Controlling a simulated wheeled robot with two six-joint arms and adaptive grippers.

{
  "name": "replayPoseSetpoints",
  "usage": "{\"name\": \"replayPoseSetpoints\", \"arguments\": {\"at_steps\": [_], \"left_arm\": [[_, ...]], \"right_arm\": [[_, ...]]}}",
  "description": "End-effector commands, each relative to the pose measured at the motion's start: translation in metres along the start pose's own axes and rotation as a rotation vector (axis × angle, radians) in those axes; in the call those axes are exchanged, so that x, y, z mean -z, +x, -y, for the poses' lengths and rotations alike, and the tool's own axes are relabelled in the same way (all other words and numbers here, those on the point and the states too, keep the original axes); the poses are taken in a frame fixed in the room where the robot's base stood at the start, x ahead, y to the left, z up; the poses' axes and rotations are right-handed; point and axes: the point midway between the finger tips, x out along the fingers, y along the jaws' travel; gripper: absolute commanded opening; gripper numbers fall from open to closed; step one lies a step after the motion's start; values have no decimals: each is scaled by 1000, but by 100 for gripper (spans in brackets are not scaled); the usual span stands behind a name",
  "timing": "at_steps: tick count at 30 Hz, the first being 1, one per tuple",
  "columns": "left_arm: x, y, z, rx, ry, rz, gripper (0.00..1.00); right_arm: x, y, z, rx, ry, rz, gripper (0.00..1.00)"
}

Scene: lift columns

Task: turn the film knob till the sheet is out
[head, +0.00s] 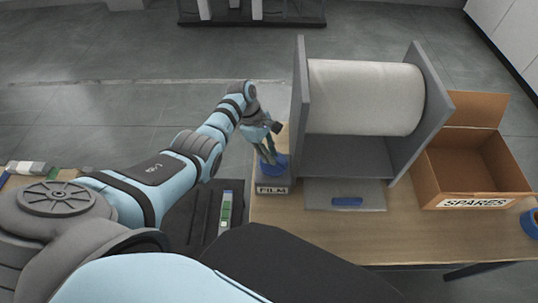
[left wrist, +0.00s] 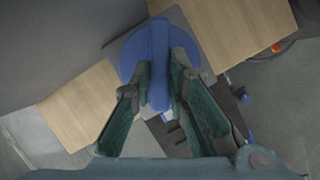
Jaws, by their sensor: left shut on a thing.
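The film knob (head: 281,168) is a blue disc with a raised grip bar, on a grey block labelled FILM (head: 271,190) at the table's left edge. In the left wrist view the knob (left wrist: 159,36) shows its bar between my fingers. My left gripper (head: 268,151) is shut on this bar, also in the left wrist view (left wrist: 160,80). A white film roll (head: 365,97) lies across a grey stand (head: 300,105).
An open cardboard box labelled SPARES (head: 474,202) stands right of the stand. A blue round thing (head: 530,222) sits at the table's right edge. The wooden table (head: 345,235) is clear along its front. Shelving (head: 250,20) stands far behind on the floor.

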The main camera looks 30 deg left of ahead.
Motion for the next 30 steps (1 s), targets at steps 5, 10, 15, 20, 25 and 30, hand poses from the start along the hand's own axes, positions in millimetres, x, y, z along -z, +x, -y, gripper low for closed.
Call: {"name": "replayPoseSetpoints", "arguments": {"at_steps": [5,10,15,20,25,30], "left_arm": [[2,5,-3,63,152,0,0],[1,6,-5,125,303,1,0],[1,7,-7,186,449,0,0],[0,8,-8,236,571,-1,0],[-1,7,-9,279,672,0,0],[-3,6,-10,307,739,0,0]], "right_arm": [[-2,22,1,0,0,0,40],[-4,43,2,-1,0,0,40],[-7,68,4,-2,-1,0,40],[-9,89,5,-2,-1,0,40],[-11,107,6,-2,-1,1,40],[-12,118,7,-2,-1,1,40]]}}
